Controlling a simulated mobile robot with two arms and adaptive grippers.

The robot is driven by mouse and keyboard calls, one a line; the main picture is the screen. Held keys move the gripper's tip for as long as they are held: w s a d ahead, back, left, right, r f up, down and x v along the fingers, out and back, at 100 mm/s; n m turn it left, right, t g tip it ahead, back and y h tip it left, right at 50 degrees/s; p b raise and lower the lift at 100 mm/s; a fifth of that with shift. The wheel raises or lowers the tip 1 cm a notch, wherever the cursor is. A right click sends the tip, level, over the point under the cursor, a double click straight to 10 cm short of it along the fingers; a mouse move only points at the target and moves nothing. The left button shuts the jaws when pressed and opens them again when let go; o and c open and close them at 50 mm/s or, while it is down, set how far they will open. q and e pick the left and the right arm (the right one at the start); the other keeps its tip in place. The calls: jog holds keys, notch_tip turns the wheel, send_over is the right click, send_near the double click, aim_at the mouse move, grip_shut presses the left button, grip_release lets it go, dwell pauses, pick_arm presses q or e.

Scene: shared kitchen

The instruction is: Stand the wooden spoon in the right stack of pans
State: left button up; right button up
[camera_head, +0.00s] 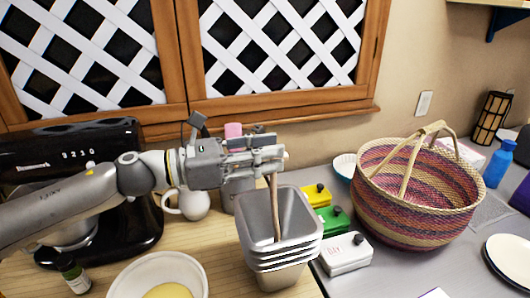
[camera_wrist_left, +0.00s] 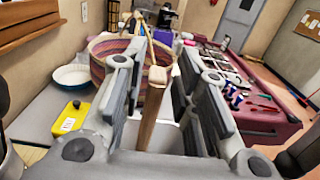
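A stack of nested grey metal pans (camera_head: 281,256) stands near the right end of the wooden counter. The wooden spoon (camera_head: 276,205) stands inside it, slightly tilted, its lower end down in the top pan. Its upper end reaches up to my left gripper (camera_head: 272,155), which is above the pans. In the left wrist view the spoon handle (camera_wrist_left: 148,115) rises between the two fingers of my left gripper (camera_wrist_left: 157,85), with gaps on both sides, so the gripper is open around it. My right gripper is not in view. I cannot tell a second stack of pans apart.
A striped woven basket (camera_head: 415,200) stands right of the pans. Yellow (camera_head: 316,195), green (camera_head: 332,219) and white (camera_head: 345,254) boxes lie between them. A white bowl (camera_head: 160,272) is at the front left, and a white jug (camera_head: 190,205) stands behind the pans, below my arm.

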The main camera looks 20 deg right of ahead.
pick_arm(q)
jog(key=shift+o, duration=0.6)
jog(key=a, duration=1.2)
jog(key=shift+s, duration=0.15)
